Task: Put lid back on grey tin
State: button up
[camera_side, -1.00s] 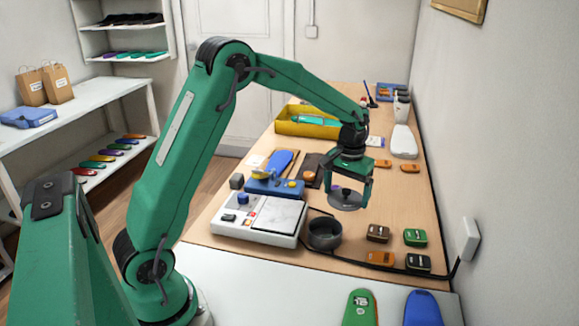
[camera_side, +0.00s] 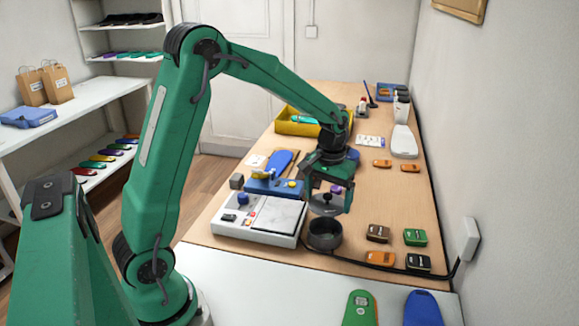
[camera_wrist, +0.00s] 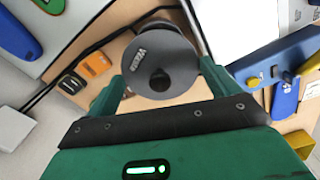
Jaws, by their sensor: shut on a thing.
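The grey tin (camera_side: 325,238) stands open-topped on the table, just right of the white machine in the side view. My gripper (camera_side: 328,203) is shut on the round dark grey lid (camera_side: 326,210), one finger on each side. It holds the lid a little above the tin, nearly over its mouth, with a visible gap. In the wrist view, the lid (camera_wrist: 150,60) shows its dark knob and pale lettering between my fingers (camera_wrist: 162,82). There the lid hides most or all of the tin.
A white machine with a flat plate (camera_side: 272,215) stands close left of the tin. A blue device (camera_side: 265,186) sits behind. A black cable runs along the table's front.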

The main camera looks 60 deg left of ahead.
jog(key=shift+f, duration=0.2)
jog(key=shift+f, duration=3)
jog(key=shift+f, duration=0.15)
dwell(0.3)
jog(key=o, duration=0.7)
jog(key=shift+o, duration=0.2)
jog(key=shift+r, duration=2.5)
